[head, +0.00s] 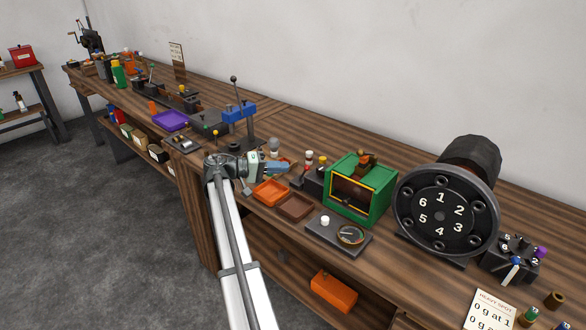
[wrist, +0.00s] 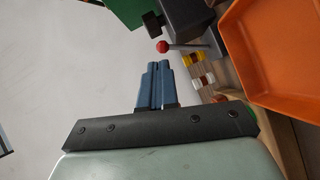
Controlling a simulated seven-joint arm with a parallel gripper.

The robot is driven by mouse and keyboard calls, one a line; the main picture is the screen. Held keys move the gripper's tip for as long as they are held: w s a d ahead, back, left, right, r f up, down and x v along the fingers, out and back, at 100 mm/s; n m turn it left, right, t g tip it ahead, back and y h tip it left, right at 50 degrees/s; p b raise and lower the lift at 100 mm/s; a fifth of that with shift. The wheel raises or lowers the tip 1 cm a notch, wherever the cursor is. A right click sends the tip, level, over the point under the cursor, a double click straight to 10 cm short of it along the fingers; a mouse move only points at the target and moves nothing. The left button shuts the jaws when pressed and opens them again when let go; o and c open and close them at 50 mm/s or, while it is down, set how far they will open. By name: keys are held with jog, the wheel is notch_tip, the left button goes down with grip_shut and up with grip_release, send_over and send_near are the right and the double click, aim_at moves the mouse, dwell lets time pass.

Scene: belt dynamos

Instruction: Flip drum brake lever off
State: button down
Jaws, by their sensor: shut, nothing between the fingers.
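A lever with a red ball knob (wrist: 163,46) sticks out from a dark block (wrist: 185,18) in the wrist view; it may be the drum brake lever, but no label shows. In the head view the dark block (head: 316,182) stands left of the green box, and the lever's position is hard to tell at this size. My gripper (head: 286,168) is shut and empty, with its blue fingers pointing right toward the block. In the wrist view my gripper's fingertips (wrist: 157,64) lie together just below the red knob, apparently apart from it.
The numbered drum (head: 445,212) stands right of the green box (head: 360,188). Orange (head: 271,192) and brown (head: 296,207) trays lie in front of my gripper. A blue-headed stand (head: 238,112) is behind it. A dial plate (head: 340,238) sits near the bench's front edge.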

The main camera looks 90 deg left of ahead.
jog(key=v, duration=0.8)
jog(key=shift+s+r, duration=0.25)
jog(key=shift+r, duration=0.05)
